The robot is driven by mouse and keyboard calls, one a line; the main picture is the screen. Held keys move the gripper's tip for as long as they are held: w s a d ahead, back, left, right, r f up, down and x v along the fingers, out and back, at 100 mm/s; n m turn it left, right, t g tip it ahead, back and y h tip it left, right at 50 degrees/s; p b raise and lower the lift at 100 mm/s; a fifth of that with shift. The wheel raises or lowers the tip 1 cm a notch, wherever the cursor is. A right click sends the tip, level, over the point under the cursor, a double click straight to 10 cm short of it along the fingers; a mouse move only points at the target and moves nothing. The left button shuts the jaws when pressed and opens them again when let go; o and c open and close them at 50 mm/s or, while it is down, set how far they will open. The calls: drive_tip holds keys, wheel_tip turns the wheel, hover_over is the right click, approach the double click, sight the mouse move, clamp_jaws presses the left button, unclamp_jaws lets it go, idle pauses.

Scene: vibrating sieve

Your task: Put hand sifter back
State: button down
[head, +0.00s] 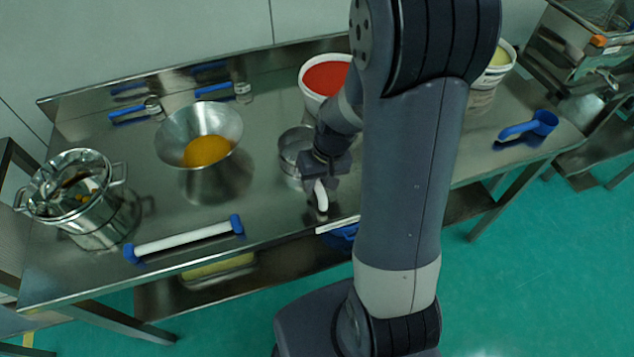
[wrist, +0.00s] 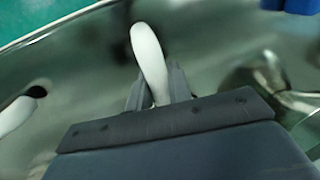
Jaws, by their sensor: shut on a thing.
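The hand sifter (head: 293,153) is a round metal sieve with a white handle, near the middle of the steel table. Its white handle (wrist: 150,60) shows between the fingers in the wrist view. My gripper (head: 320,183) is shut on that handle, close above the table; it also shows in the wrist view (wrist: 158,88). My arm and gripper hide part of the sieve's right side. I cannot tell whether the sieve touches the table.
A metal bowl with orange contents (head: 170,140) and a steel pot (head: 95,225) stand left. A white roller with blue ends (head: 185,241) lies near the front edge. A bucket of red contents (head: 312,92) stands behind. A blue scoop (head: 530,127) lies right.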

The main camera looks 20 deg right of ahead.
drive_tip(key=c, duration=0.7)
unclamp_jaws()
drive_tip(key=shift+c, duration=0.2)
drive_tip(key=shift+r, duration=0.15)
drive_tip(key=shift+a+p+v, duration=0.25)
drive_tip(key=shift+p+v, duration=0.65)
drive_tip(key=shift+v, duration=0.2)
drive_tip(key=shift+a+p+v, duration=0.2)
drive_tip(key=shift+p+v, duration=0.7)
drive_tip(key=shift+v, duration=0.2)
drive_tip(key=shift+a+p+v, duration=0.25)
drive_tip(key=shift+p+v, duration=0.65)
drive_tip(key=shift+v, duration=0.25)
drive_tip(key=shift+r, duration=0.1)
